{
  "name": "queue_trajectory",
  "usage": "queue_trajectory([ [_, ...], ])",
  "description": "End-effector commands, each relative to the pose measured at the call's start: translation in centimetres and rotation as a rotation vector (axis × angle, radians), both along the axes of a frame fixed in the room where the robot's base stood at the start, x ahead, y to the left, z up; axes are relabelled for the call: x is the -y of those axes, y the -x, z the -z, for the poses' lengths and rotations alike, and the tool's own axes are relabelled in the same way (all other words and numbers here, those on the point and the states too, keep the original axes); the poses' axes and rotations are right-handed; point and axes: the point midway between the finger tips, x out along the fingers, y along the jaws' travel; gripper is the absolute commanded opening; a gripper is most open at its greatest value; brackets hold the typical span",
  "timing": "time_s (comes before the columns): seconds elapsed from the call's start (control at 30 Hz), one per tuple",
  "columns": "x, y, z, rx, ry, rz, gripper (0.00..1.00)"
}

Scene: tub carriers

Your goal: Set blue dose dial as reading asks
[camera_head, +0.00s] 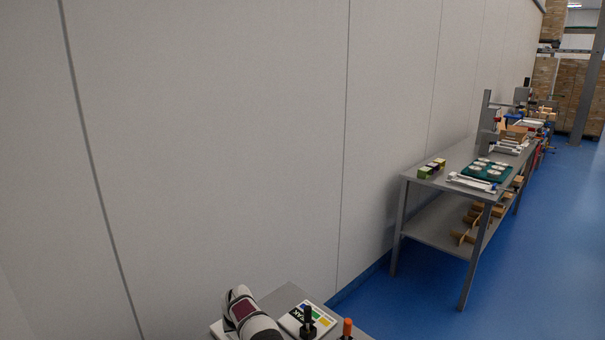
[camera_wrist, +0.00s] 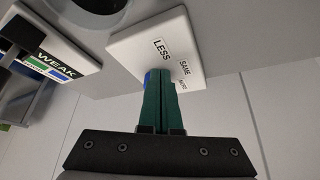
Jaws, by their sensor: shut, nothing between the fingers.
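In the wrist view, a white plate (camera_wrist: 187,32) carries the words LESS, SAME and MORE. A small bit of blue, likely the blue dose dial (camera_wrist: 148,78), shows at the left edge of my fingers; the rest is hidden behind them, so its setting cannot be read. My gripper (camera_wrist: 163,74) has green fingers, shut together and empty, in front of this plate; I cannot tell whether they touch the dial. A reading card (camera_wrist: 48,50) marked WEAK, with blue and green bands, is at the left. The card (camera_head: 299,316) also shows at the bottom of the head view.
In the head view, a black-topped post (camera_head: 307,314) and an orange-topped post (camera_head: 347,327) stand by the card. A grey bench (camera_head: 452,160) with small boxes and a green tray stands to the right along the pale wall. Blue floor (camera_head: 425,285) is clear between.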

Motion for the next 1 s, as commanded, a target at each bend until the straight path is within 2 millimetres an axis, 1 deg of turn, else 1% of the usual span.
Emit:
queue_trajectory([
  [0.13,0.1,0.6,0.0,-0.001,0.0,0.0,0.0],
  [0.2,0.1,0.7,-0.4,0.001,0.0,0.0,0.0],
  [0.27,0.1,0.7,-1.2,0.002,-0.001,0.001,0.0],
  [0.4,0.1,0.7,-3.7,0.003,-0.002,0.0,0.0],
  [0.53,0.1,0.7,-5.4,0.001,-0.002,0.0,0.0],
  [0.63,0.1,0.7,-6.0,0.0,0.0,0.0,0.0],
  [0.87,0.2,0.7,-6.1,0.0,0.0,0.001,0.0],
  [0.97,0.8,0.4,-7.1,0.001,-0.001,0.001,0.0],
  [1.0,0.8,0.4,-7.0,-0.001,0.0,0.001,0.0],
])
